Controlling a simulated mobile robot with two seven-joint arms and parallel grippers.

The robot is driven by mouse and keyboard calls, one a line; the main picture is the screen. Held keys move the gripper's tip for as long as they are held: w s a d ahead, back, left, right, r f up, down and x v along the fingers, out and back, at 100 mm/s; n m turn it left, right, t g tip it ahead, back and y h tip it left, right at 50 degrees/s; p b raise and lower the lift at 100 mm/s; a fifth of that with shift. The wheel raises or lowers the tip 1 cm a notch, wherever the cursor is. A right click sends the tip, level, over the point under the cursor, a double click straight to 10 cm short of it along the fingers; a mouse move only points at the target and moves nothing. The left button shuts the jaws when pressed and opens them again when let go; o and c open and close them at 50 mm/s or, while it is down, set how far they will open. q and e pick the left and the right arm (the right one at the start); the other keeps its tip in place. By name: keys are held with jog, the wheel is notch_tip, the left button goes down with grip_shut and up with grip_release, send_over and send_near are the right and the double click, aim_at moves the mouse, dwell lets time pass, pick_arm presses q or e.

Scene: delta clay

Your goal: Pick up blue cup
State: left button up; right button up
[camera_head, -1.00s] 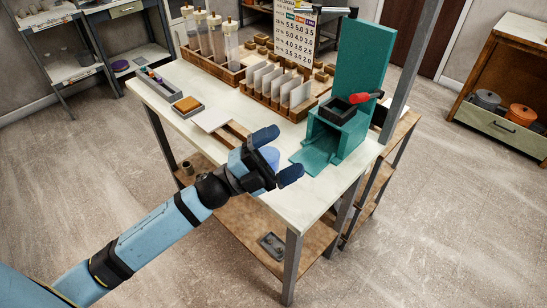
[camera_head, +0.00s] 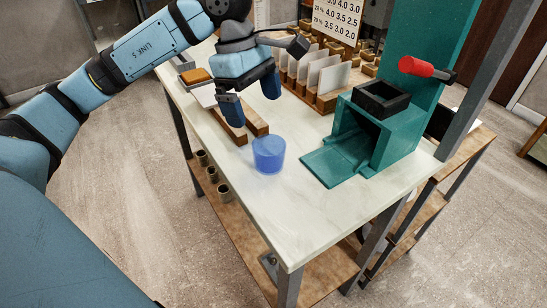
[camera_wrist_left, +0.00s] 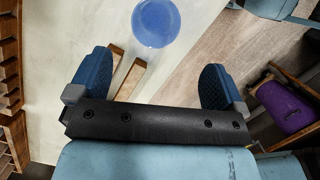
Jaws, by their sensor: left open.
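The blue cup (camera_head: 268,155) stands upright on the white tabletop, near the table's front edge. It looks translucent. My left gripper (camera_head: 251,110) is open and empty, above the table and to the left of the cup, with its fingers pointing down. In the left wrist view the cup (camera_wrist_left: 156,22) shows at the top, beyond the gap between the two fingers (camera_wrist_left: 158,88), and does not touch them. My right gripper is in neither view.
A teal machine (camera_head: 377,135) with a red-handled lever stands right of the cup. A wooden two-rail stand (camera_head: 241,119) lies behind and left of the cup. Racks with pale plates (camera_head: 325,80) stand farther back. The tabletop around the cup is clear.

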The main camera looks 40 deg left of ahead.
pick_arm(q)
send_near(271, 152)
jog(key=s+d+f, duration=0.1)
jog(key=s+d+f+b, duration=0.1)
jog(key=s+d, duration=0.1)
jog(key=x, duration=0.3)
jog(key=b+x, duration=0.1)
jog(key=x, duration=0.1)
jog(key=shift+w+f, duration=0.15)
jog(key=shift+w, duration=0.15)
jog(key=c, duration=1)
